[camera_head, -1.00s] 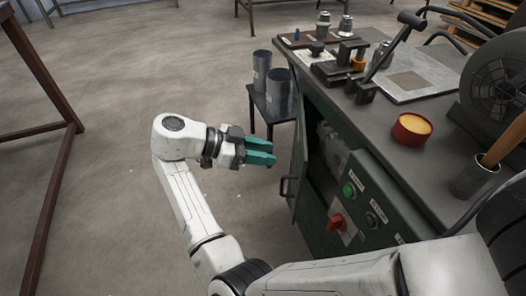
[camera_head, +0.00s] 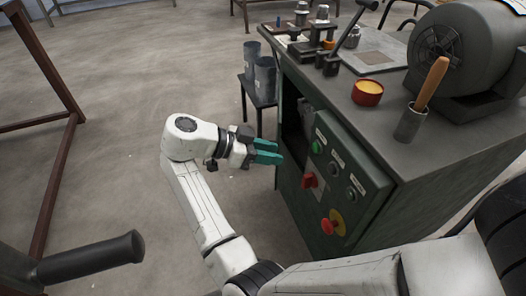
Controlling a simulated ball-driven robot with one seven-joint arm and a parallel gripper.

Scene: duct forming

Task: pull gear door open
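The green machine cabinet (camera_head: 350,195) stands right of centre. Its front has a dark opening (camera_head: 293,135), with the green gear door (camera_head: 284,115) seen nearly edge-on at its left side. The door's handle cannot be made out in this view. My gripper (camera_head: 279,153) has two teal fingers pointing right, apart from each other, with nothing visible between them. Their tips overlap the cabinet's left front edge in the picture; I cannot tell whether they touch it.
The control panel has a red switch (camera_head: 309,181) and a red-and-yellow stop button (camera_head: 332,222). A small stand (camera_head: 258,99) with grey cylinders is behind the gripper. A dark rounded bar (camera_head: 95,258) juts in at lower left.

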